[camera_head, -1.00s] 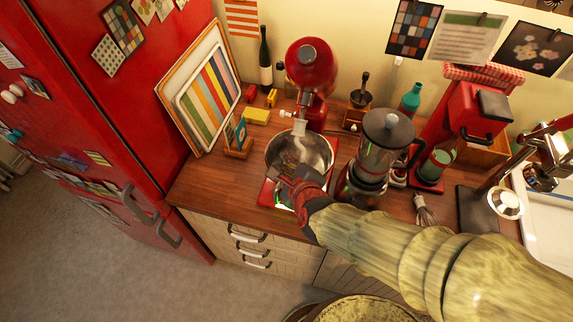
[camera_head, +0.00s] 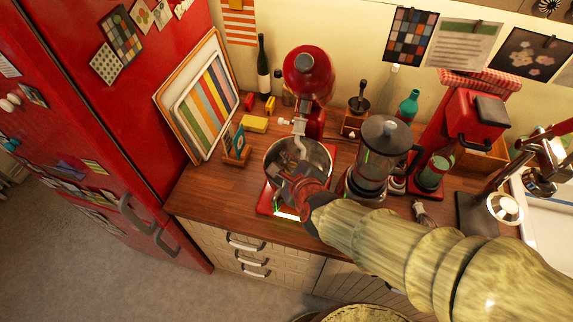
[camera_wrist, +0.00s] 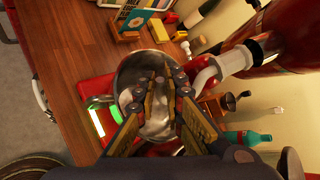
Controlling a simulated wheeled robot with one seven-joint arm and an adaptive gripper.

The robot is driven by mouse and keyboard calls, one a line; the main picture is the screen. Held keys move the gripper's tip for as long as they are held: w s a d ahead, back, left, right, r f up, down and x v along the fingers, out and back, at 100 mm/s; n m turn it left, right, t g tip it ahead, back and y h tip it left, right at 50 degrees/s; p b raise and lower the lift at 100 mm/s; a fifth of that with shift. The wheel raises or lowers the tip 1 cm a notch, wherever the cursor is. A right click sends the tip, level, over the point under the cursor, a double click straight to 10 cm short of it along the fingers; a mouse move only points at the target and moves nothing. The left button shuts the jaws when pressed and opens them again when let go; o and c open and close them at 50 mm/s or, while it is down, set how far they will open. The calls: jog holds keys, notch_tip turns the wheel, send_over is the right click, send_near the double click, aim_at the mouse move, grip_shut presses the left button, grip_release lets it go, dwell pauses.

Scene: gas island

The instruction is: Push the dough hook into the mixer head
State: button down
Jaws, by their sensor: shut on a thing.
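The red mixer (camera_head: 309,72) stands on the counter, its head above a steel bowl (camera_head: 322,152). The pale, curved dough hook (camera_head: 302,148) is at the silver socket under the head, its lower part reaching toward the bowl. In the wrist view, the hook (camera_wrist: 206,78) curves beside my right-hand finger, below the mixer head (camera_wrist: 290,40). My gripper (camera_wrist: 163,88) is over the bowl, shut on the dough hook; the fingers hide the grasp itself. Whether the hook is fully seated in the socket cannot be told.
A glass blender (camera_head: 381,155) stands close to the right of the bowl, beside my arm. A small card holder (camera_head: 237,150) and a yellow sponge (camera_head: 254,124) lie to the left. Striped boards (camera_head: 203,98) lean by the red fridge. The counter's left front is clear.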

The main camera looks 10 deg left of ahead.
jog(key=shift+w+r, duration=0.4)
jog(key=shift+r, duration=0.1)
jog(key=c, duration=1.8)
grip_release()
jog(key=shift+f, duration=0.1)
jog(key=shift+v, duration=5.95)
